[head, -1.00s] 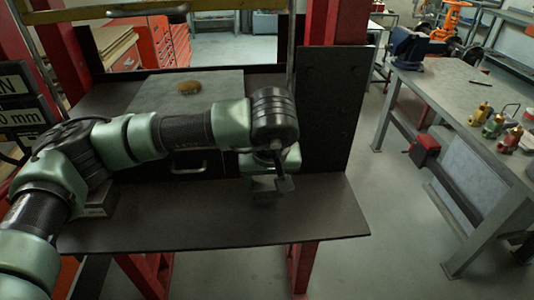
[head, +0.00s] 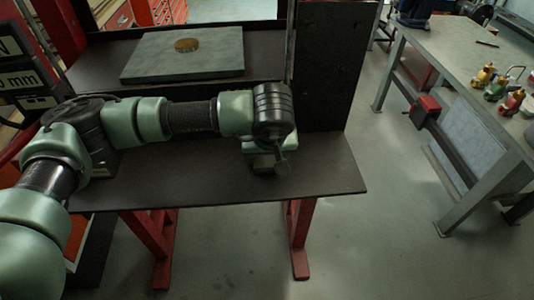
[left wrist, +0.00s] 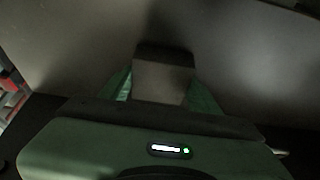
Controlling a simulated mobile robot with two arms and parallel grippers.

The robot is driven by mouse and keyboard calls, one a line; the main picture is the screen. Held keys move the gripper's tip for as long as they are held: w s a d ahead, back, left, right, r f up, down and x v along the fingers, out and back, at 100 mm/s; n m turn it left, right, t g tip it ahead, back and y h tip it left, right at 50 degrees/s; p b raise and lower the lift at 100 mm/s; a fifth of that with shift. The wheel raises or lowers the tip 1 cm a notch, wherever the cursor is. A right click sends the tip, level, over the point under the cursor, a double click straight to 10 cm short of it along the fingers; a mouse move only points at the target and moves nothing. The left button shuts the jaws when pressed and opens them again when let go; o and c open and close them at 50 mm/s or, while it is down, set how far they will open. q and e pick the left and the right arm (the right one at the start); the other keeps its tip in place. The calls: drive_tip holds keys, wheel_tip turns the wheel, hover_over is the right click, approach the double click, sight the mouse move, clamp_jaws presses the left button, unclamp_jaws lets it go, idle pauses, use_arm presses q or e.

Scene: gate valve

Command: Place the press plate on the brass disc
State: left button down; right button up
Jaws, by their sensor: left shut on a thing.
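The brass disc (head: 187,44) is a small round gold piece. It lies on a flat grey block (head: 150,69) at the back of the dark bench, and nothing covers it. My left gripper (head: 267,163) is over the front right part of the bench, in front of and right of the disc, pointing down. It is shut on a grey block-like piece, probably the press plate, which shows between the fingers in the left wrist view (left wrist: 163,80). Its full shape is hidden by the gripper and dark. My right gripper is not in view.
A dark upright panel (head: 335,65) stands at the bench's right end. The bench front (head: 190,180) is bare. A red-legged frame (head: 298,240) carries it.

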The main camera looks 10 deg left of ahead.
use_arm(q)
drive_tip(key=c, duration=0.8)
unclamp_jaws()
drive_tip(key=shift+f, duration=0.1)
drive_tip(key=o, duration=0.4)
